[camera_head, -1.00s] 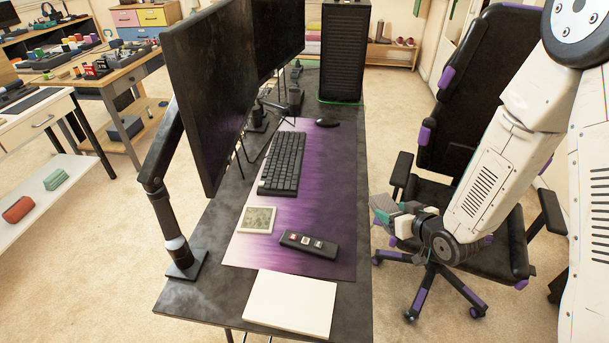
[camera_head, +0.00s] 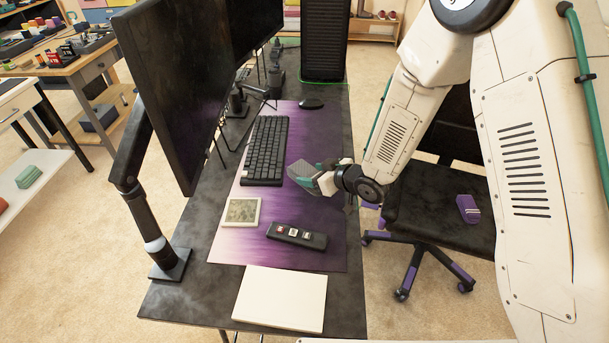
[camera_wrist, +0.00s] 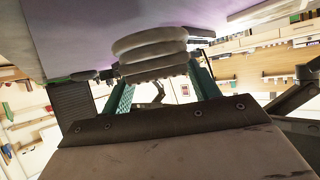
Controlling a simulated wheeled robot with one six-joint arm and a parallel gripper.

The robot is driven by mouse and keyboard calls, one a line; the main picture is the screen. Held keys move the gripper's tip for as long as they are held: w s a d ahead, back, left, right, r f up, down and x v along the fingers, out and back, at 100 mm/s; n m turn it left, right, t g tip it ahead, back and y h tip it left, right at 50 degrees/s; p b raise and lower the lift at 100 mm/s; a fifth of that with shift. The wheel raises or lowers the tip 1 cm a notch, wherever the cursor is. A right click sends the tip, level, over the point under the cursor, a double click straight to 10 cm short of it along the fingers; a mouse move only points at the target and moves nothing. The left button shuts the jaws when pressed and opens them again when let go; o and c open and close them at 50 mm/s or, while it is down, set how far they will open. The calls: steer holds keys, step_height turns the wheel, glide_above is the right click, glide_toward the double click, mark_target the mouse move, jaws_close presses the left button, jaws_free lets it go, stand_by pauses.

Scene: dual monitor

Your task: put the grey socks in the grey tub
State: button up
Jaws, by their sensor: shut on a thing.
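My gripper (camera_head: 310,176) is shut on the grey socks and holds them over the purple desk mat, to the right of the keyboard. In the wrist view the socks (camera_wrist: 150,48) are a pale grey, folded, layered bundle between the two green fingers. In the head view the bundle is small and partly hidden by the fingers. I cannot make out a grey tub in either view.
The purple mat (camera_head: 290,225) holds a black keyboard (camera_head: 265,150), a mouse (camera_head: 310,104), a framed square (camera_head: 241,212) and a dark remote-like bar (camera_head: 297,236). A white slab (camera_head: 281,299) lies at the near edge. Monitors (camera_head: 175,85) stand left; a chair (camera_head: 440,215) stands right.

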steer(key=shift+w+a, duration=0.25)
steer(key=shift+w, duration=0.2)
steer(key=shift+w+a+f, duration=0.1)
steer(key=shift+w+f, duration=0.05)
steer(key=shift+f, duration=0.75)
steer(key=shift+w+a+f, duration=0.1)
steer(key=shift+f, duration=0.8)
steer(key=shift+f, duration=0.1)
steer(key=o, duration=1)
steer(key=v, duration=1.2)
